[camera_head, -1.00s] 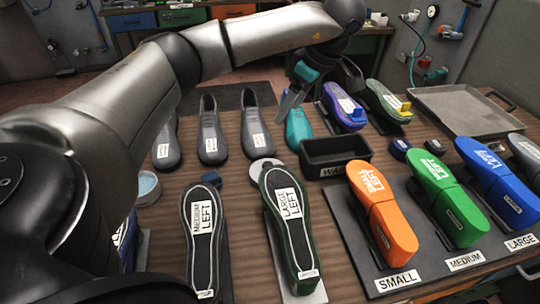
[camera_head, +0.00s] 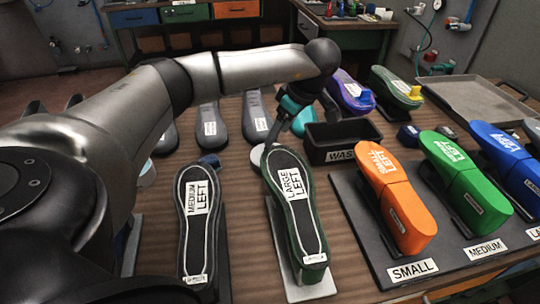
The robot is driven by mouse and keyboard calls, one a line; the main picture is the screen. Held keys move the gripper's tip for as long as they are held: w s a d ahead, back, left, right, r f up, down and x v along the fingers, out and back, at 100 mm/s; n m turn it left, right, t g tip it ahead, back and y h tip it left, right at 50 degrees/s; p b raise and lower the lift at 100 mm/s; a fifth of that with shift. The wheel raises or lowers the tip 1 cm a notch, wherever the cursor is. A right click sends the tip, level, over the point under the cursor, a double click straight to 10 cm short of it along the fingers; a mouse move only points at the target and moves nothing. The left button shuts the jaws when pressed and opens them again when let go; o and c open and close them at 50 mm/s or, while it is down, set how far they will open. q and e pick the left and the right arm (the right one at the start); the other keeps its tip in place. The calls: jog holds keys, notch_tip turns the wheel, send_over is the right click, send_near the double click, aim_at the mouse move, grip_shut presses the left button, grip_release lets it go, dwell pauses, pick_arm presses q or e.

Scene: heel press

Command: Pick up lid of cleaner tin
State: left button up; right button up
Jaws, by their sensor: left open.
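The lid is a pale grey disc (camera_head: 257,156) lying on the bench at the toe end of the large left shoe sole, partly covered by it. The cleaner tin (camera_head: 147,175), round with pale blue contents, is mostly hidden behind my left arm. My left gripper (camera_head: 277,140) is open, pointing down just above and to the right of the lid. I cannot tell whether a fingertip touches the lid. My right gripper is not in view.
The large left sole (camera_head: 298,205) and medium left sole (camera_head: 200,225) stand in front. A black waste bin (camera_head: 343,152) is close to the gripper's right. Orange (camera_head: 392,198), green and blue lasts stand on a dark board at right. Grey shoes are behind.

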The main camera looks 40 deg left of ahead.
pick_arm(q)
jog(key=x, duration=0.6)
jog(key=shift+f+b, duration=0.25)
jog(key=shift+b, duration=0.05)
jog(key=c, duration=1.1)
